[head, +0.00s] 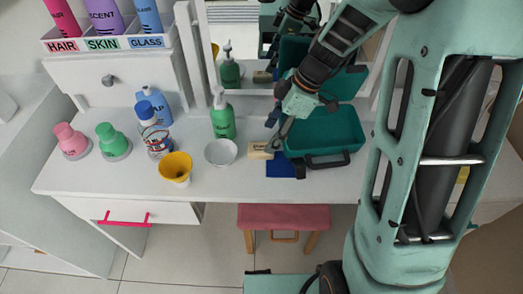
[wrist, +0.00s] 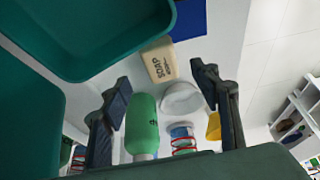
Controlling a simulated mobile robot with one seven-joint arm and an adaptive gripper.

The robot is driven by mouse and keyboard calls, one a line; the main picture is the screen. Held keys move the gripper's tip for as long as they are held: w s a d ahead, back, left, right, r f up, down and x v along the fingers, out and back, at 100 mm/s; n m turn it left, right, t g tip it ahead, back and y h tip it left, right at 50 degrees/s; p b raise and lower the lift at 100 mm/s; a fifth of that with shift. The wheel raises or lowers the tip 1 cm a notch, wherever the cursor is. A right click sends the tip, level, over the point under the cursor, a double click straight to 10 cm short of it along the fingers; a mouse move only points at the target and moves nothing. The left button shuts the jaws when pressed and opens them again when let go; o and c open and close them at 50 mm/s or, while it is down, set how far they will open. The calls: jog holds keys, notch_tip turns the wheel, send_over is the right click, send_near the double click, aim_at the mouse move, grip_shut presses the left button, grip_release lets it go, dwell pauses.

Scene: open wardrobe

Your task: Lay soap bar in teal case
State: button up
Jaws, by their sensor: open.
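The cream soap bar (head: 258,152) lies on the white table just left of the teal case, beside a dark blue cloth or mat. Its "SOAP" lettering shows in the wrist view (wrist: 160,62). The teal case (head: 335,133) stands open with its lid up at the back; its inside looks empty. It fills the upper left of the wrist view (wrist: 95,30). My gripper (head: 273,135) is open and empty, close to the soap bar and the case's left side. In the wrist view the soap bar is ahead of the spread fingers (wrist: 172,92), not between them.
A green pump bottle (head: 222,117), white bowl (head: 220,152) and yellow cup (head: 175,167) stand to the left. Blue bottles and pink and green items stand farther left. A mirror is behind.

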aim_at(262, 147)
jog(key=x, duration=0.6)
jog(key=c, duration=1.4)
jog(key=shift+r, duration=0.1)
jog(key=shift+r, duration=0.1)
